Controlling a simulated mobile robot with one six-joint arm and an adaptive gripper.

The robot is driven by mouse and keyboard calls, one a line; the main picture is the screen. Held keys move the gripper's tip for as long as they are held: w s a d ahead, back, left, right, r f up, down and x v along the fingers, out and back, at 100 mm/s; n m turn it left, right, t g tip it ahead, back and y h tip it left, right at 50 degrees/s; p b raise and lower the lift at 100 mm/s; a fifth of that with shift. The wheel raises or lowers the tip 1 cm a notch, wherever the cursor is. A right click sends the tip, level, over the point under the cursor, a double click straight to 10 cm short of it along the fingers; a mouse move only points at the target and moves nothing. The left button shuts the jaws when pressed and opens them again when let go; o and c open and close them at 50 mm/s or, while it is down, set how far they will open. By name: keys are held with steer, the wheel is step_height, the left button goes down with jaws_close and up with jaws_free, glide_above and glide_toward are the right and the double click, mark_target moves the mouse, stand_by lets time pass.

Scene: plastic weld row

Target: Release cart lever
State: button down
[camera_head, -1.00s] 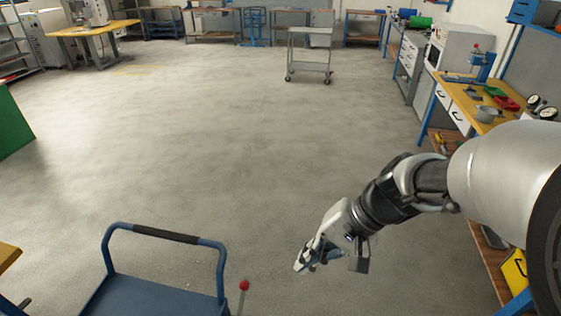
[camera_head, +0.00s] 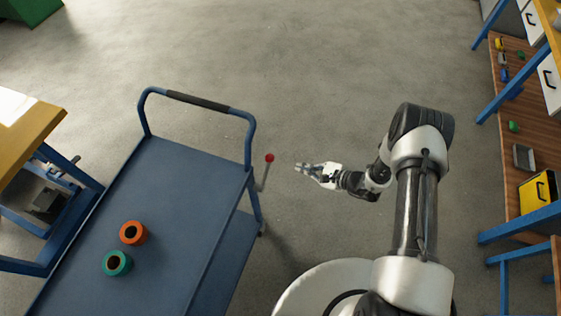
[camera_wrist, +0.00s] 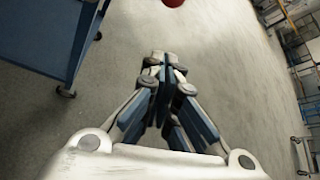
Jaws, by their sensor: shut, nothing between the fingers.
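A blue cart (camera_head: 165,190) stands at the lower left of the head view, with a tubular push handle (camera_head: 205,100) and a dark grip. The cart lever (camera_head: 264,179) is a thin grey rod with a red ball knob (camera_head: 269,158) on top, beside the cart's right side. My gripper (camera_head: 298,168) is just right of the knob, pointing left towards it, shut and empty, with a small gap between. In the wrist view, my gripper (camera_wrist: 165,62) is shut and the red knob (camera_wrist: 173,2) is cut off at the top edge. The lever's lower end is partly unclear.
An orange spool (camera_head: 133,233) and a green spool (camera_head: 117,263) sit on the cart's top. A yellow-topped table (camera_head: 25,130) stands left of the cart. A workbench with a wooden shelf (camera_head: 530,170) is at the right. The floor beyond the cart is open.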

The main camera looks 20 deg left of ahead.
steer(key=shift+f, duration=0.25)
steer(key=b+x, duration=0.3)
steer(key=x, duration=0.7)
steer(key=r, duration=0.1)
steer(key=s+r, duration=0.1)
steer(key=a+r, duration=0.1)
steer(key=shift+s+r, duration=0.3)
steer(key=shift+r, duration=0.05)
steer(key=shift+d, duration=0.15)
